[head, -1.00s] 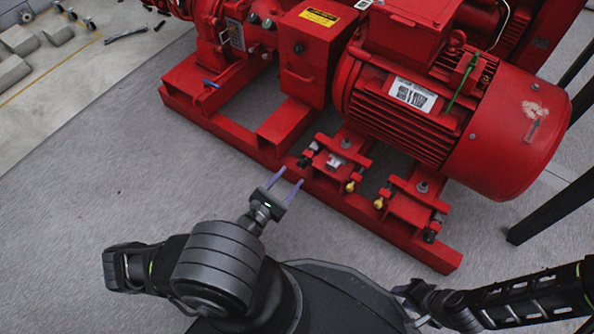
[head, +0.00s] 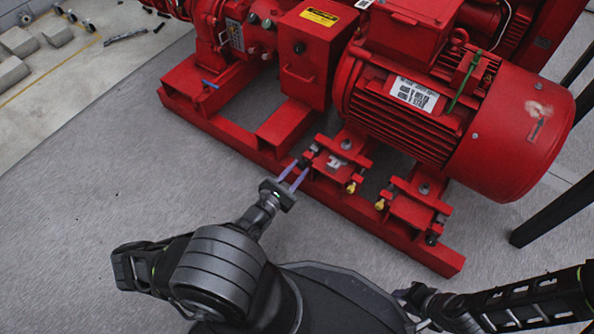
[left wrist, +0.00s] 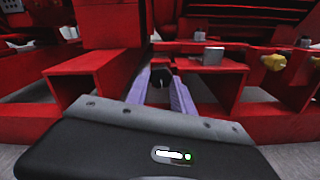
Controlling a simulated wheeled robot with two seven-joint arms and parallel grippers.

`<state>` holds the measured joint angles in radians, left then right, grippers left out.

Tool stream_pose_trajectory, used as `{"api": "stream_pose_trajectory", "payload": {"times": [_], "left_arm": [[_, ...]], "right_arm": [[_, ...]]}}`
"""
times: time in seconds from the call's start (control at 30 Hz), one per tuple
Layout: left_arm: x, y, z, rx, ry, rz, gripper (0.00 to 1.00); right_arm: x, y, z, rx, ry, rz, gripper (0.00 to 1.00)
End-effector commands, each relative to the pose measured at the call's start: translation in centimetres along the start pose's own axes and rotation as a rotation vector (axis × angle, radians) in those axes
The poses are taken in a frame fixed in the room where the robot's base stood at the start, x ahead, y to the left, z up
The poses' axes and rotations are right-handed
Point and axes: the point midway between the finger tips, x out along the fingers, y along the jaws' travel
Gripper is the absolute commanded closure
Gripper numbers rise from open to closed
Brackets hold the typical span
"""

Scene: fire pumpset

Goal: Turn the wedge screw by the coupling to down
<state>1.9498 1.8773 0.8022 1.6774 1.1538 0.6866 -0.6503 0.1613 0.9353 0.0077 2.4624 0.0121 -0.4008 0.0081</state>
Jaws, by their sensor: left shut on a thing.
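The wedge screw by the coupling is a small dark screw head (head: 304,162) at the left end of the left red motor foot (head: 338,160), in the middle of the head view. My left gripper (head: 294,174) reaches it from the front left, with its two purple fingers pointing at it. In the left wrist view the dark screw head (left wrist: 161,77) sits between the purple fingers (left wrist: 160,88), which are shut on it. The fingers partly hide it, and its turn angle cannot be made out. No right gripper fingers show.
The red motor (head: 450,110) stands above the feet on a red base frame (head: 350,205). A second foot (head: 412,200) lies to the right. Yellow-ended screws (head: 351,187) stick out in front. A black post (head: 550,212) stands at right. The grey floor in front is clear.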

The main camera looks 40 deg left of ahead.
Motion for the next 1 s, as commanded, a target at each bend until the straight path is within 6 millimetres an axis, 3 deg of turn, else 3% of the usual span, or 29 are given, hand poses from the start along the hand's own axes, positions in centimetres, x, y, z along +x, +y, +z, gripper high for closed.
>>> {"api": "stream_pose_trajectory", "payload": {"times": [0.27,0.67,1.0], "left_arm": [[0.0,0.0,0.0,0.000,0.000,0.000,1.00],[0.0,0.0,0.0,-0.015,0.000,-0.001,1.00],[0.0,-0.1,0.2,-0.154,0.000,-0.002,1.00]], "right_arm": [[0.0,0.0,0.0,0.000,0.000,0.000,0.68],[-0.1,-0.1,0.0,0.000,0.000,0.000,0.68],[-1.2,-0.4,0.1,-0.001,-0.003,0.001,0.68]]}}
